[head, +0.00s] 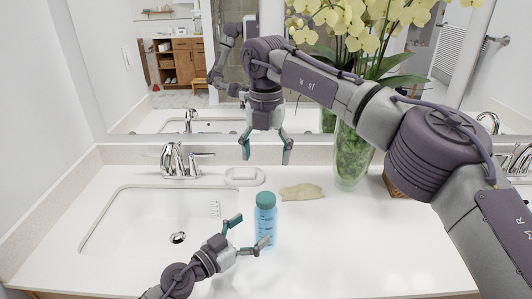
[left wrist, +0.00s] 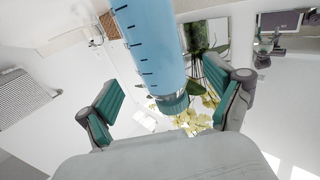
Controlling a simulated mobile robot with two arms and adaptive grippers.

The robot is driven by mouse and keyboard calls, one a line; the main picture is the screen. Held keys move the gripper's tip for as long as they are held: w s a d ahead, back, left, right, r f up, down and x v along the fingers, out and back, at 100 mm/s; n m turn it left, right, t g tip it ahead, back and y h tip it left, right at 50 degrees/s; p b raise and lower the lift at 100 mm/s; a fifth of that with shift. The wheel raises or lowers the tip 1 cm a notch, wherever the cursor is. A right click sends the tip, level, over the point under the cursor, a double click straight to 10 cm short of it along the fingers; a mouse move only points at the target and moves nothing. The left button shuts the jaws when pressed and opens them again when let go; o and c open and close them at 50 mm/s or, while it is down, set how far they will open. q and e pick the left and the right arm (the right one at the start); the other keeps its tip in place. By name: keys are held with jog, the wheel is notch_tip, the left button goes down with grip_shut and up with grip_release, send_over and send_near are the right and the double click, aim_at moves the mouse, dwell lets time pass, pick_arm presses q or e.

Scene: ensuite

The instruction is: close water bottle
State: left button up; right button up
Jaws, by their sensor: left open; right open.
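The water bottle (head: 265,224) is light blue with dark marks and stands upright on the white counter. A teal cap (head: 265,199) sits on its top; I cannot tell how tight it is. My left gripper (head: 251,230) is open, with its fingers spread at the bottle's near left side. In the left wrist view the bottle (left wrist: 152,42) and cap (left wrist: 172,105) appear upside down, between the two open fingers (left wrist: 165,105). My right gripper (head: 266,154) is open and empty, pointing down, higher up in the picture than the cap.
A sink (head: 130,235) with a chrome faucet (head: 180,160) is to the left. A soap dish (head: 243,176) and a beige cloth (head: 302,192) lie behind the bottle. A glass vase (head: 352,158) of yellow orchids stands right. The front right counter is clear.

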pick_arm(q)
jog(key=v, duration=0.6)
jog(key=shift+s+a, duration=0.2)
jog(key=shift+s, duration=0.05)
jog(key=shift+r, duration=0.1)
